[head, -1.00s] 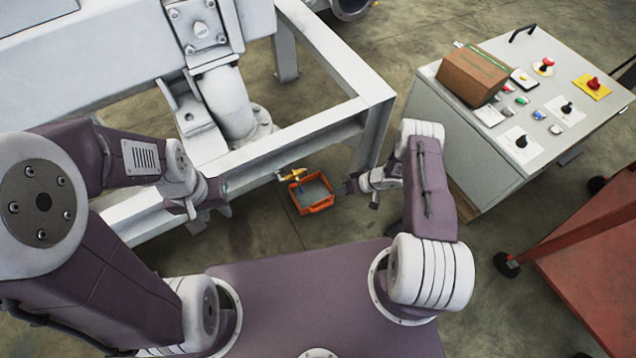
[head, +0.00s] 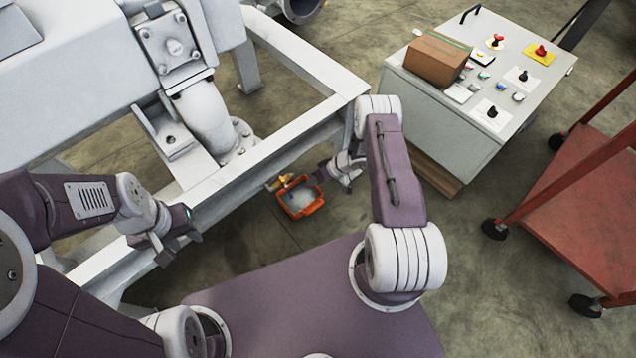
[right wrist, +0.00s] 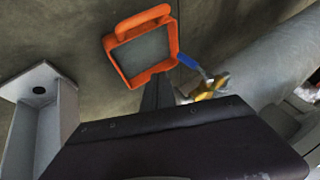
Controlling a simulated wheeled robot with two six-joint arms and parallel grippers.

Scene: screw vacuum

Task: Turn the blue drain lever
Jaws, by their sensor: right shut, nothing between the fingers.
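The blue drain lever (right wrist: 187,62) shows in the right wrist view, attached to a brass valve (right wrist: 210,86) on the end of a grey pipe. In the head view the brass valve (head: 281,182) sits low at the frame, and the lever is too small to make out. My right gripper (head: 325,172) is right of the valve, above the orange tray's far side. In the right wrist view its dark fingers (right wrist: 158,88) are shut and empty, left of the lever and apart from it in the picture. My left gripper (head: 185,232) hangs by the frame beam, away from the valve.
An orange tray (head: 319,207) with grey contents stands on the floor beneath the valve. The white steel frame (head: 235,182) runs along the left. A control cabinet (head: 440,120) with a cardboard box (head: 437,60) stands right. A red cart (head: 590,220) is further right.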

